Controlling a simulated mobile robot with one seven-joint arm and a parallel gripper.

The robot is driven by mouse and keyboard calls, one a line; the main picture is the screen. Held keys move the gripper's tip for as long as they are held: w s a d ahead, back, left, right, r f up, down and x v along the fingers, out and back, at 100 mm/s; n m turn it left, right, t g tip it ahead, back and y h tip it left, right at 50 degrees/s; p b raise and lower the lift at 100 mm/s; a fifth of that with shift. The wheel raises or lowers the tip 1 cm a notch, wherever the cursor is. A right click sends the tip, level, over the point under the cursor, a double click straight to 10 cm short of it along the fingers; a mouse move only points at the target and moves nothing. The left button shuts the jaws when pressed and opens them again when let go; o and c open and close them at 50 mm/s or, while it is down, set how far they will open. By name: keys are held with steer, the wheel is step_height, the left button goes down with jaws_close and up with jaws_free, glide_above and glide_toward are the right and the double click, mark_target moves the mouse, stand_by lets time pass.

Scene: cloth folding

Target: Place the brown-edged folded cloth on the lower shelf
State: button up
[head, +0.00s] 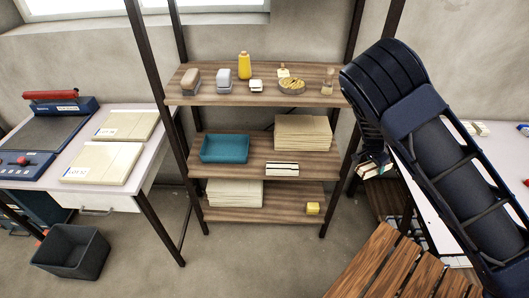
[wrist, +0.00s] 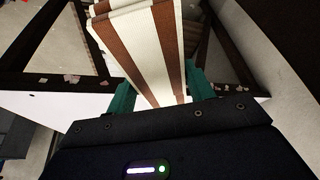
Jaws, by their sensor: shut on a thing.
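In the wrist view, a folded cloth (wrist: 141,42), cream with brown bands, is gripped between the teal fingers of my gripper (wrist: 161,92). It extends away from the fingers. In the head view, my gripper (head: 372,158) is at the right of the shelf unit, mostly hidden by my arm. A small part of the cloth (head: 371,171) shows below it, beside the right post and clear of the boards. The lowest shelf (head: 283,211) holds a cream stack (head: 235,194) at left and a yellow block (head: 313,208) at right, with bare wood between.
The middle shelf (head: 250,172) holds a teal tray (head: 224,148), a tan stack (head: 303,132) and a small white striped item (head: 282,169). The top shelf (head: 212,98) holds bottles and small items. A wooden slatted surface (head: 385,262) stands at front right. A grey bin (head: 70,250) is at left.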

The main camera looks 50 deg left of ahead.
mark_target(367, 169)
steer(key=shift+n, duration=0.3)
steer(key=s, duration=0.2)
steer(key=s+a, duration=0.1)
steer(key=s, duration=0.2)
steer(key=shift+s, duration=0.3)
steer(key=s+a+f+m, duration=0.3)
steer(key=s+a+f, duration=0.45)
steer(key=a, duration=0.45)
steer(key=w+a+m, duration=0.1)
steer(key=w+a, duration=0.1)
steer(key=a, duration=0.1)
steer(key=w+a+f+h, duration=0.1)
steer(key=w+a, duration=0.2)
steer(key=w+a+f+m+g, duration=0.1)
steer(key=w+a, duration=0.1)
steer(key=a, duration=0.2)
steer(key=shift+w+a+m+h, duration=0.1)
steer(key=shift+w+m+h, duration=0.15)
steer(key=shift+m+h, duration=0.05)
steer(key=shift+a+f, duration=0.1)
steer(key=shift+f, duration=1.35)
steer(key=shift+f, duration=0.15)
steer(key=o, duration=1.1)
steer(key=shift+c, duration=0.2)
